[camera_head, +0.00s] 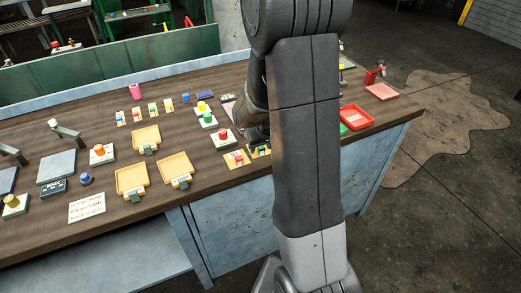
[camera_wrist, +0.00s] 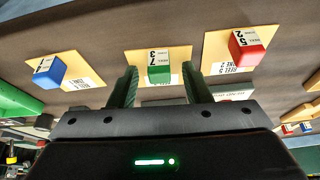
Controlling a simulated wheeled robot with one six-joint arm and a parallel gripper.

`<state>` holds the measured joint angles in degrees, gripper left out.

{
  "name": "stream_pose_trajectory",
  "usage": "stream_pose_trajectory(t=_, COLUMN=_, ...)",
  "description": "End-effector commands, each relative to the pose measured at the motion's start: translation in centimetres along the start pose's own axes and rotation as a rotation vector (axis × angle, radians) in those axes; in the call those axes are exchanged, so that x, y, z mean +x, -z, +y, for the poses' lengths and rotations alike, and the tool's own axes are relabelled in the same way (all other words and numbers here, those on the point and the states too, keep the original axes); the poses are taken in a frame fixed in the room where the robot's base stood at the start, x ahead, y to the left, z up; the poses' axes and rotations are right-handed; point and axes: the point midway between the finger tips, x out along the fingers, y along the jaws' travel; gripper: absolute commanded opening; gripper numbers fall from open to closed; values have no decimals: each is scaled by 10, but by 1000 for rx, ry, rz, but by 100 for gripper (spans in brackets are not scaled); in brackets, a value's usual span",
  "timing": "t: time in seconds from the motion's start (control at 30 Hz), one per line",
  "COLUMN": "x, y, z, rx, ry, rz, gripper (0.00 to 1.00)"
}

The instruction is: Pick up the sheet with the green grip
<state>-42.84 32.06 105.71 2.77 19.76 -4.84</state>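The sheet with the green grip (camera_wrist: 159,72) shows in the wrist view as a yellowish card carrying a small green block with a printed top. In the head view, part of this sheet (camera_head: 258,150) shows beside my arm. My gripper (camera_wrist: 161,76) is open, with one finger on each side of the green block in the picture. Whether the fingers are level with the block or above it I cannot tell. A sheet with a red grip (camera_wrist: 247,49) lies to the right, and one with a blue grip (camera_wrist: 49,73) to the left.
The brown bench (camera_head: 110,206) also bears several yellow trays (camera_head: 131,180), a red tray (camera_head: 356,117), a pink cup (camera_head: 136,91) and another row of small sheets (camera_head: 152,108). My arm hides part of the bench top. The bench's front edge is near my arm.

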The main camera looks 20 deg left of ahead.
Motion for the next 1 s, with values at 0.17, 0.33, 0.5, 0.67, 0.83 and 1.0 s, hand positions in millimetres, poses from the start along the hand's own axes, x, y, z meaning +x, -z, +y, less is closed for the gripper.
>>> stream_pose_trajectory(t=0.17, x=0, y=0, z=0, rx=0, ry=0, rz=0, gripper=8)
stream_pose_trajectory(t=0.33, x=0, y=0, z=0, rx=0, ry=0, rz=0, gripper=0)
stream_pose_trajectory(t=0.5, x=-2, y=1, z=0, rx=0, ry=0, rz=1, gripper=0)
stream_pose_trajectory(t=0.67, x=-16, y=8, z=0, rx=-1, ry=0, rz=4, gripper=0)
stream_pose_trajectory(t=0.83, x=-45, y=20, z=0, rx=-1, ry=-1, rz=6, gripper=0)
stream_pose_trajectory(t=1.0, x=-73, y=31, z=0, rx=-1, ry=-1, rz=4, gripper=0)
